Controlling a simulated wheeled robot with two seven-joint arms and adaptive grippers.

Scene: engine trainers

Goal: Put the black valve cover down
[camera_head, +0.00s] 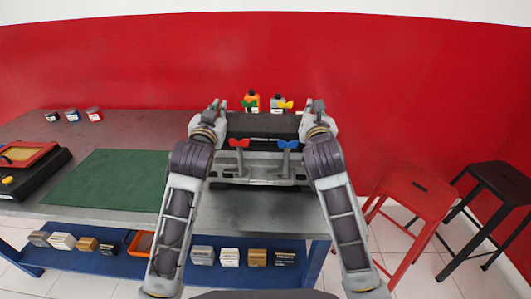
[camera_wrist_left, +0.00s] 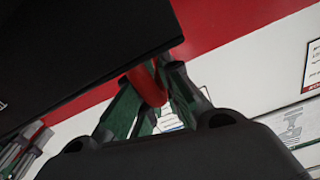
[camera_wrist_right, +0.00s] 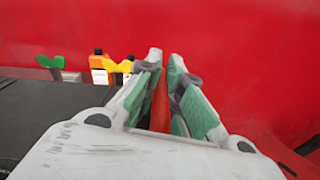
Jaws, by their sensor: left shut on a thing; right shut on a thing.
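The black valve cover (camera_head: 262,125) is held level between my two grippers over the grey engine (camera_head: 258,170). In the left wrist view the cover (camera_wrist_left: 80,50) fills the upper left. In the right wrist view it lies at the left (camera_wrist_right: 50,115). My left gripper (camera_head: 217,108) is shut on a red grip (camera_wrist_left: 150,84) at the cover's left end. My right gripper (camera_head: 317,108) is shut on a red grip (camera_wrist_right: 160,102) at its right end. Whether the cover touches the engine cannot be told.
Red (camera_head: 239,143) and blue (camera_head: 287,144) wing-shaped clamps stand in front of the cover; green (camera_head: 249,105) and yellow (camera_head: 285,105) ones stand behind. A green mat (camera_head: 110,180) lies bare on the bench to the left. Red (camera_head: 415,190) and black (camera_head: 495,185) stools stand right.

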